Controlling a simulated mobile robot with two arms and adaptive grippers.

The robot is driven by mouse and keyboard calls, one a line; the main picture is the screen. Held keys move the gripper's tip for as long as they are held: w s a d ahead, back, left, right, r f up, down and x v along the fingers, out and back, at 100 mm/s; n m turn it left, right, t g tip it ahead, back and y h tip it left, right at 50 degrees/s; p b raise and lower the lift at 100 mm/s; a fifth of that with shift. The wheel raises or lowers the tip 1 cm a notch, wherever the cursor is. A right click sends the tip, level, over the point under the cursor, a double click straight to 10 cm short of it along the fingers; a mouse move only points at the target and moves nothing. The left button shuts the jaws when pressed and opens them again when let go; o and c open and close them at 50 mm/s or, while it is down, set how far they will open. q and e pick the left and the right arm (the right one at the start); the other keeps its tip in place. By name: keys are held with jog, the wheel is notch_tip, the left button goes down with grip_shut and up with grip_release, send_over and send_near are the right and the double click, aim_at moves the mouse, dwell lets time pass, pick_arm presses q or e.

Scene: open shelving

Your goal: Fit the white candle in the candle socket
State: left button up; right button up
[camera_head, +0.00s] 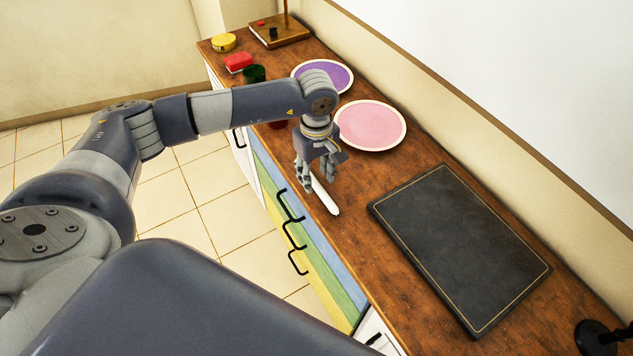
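The white candle (326,198) lies on the wooden counter near its front edge, slanting down to the right. My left gripper (317,178) points down over the candle's far end, with its fingers apart on either side of it. The gripper hides that end, and I cannot tell whether the fingers touch the candle. A black holder with a round base (594,338), which looks like the candle socket, stands at the bottom right corner, partly cut off by the frame. My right gripper is not in view.
The wooden counter (350,240) runs along a wall. A dark board (460,245) lies between candle and black holder. Pink (371,125) and purple (335,76) plates lie behind my gripper. A red item (238,62), green cup (254,73) and yellow tin (223,42) stand farther back.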

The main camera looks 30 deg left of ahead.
aim_at(317, 183)
pick_arm(q)
jog(key=shift+w+f, duration=0.15)
jog(key=shift+f, duration=1.4)
grip_shut()
jog(key=shift+r, duration=0.15)
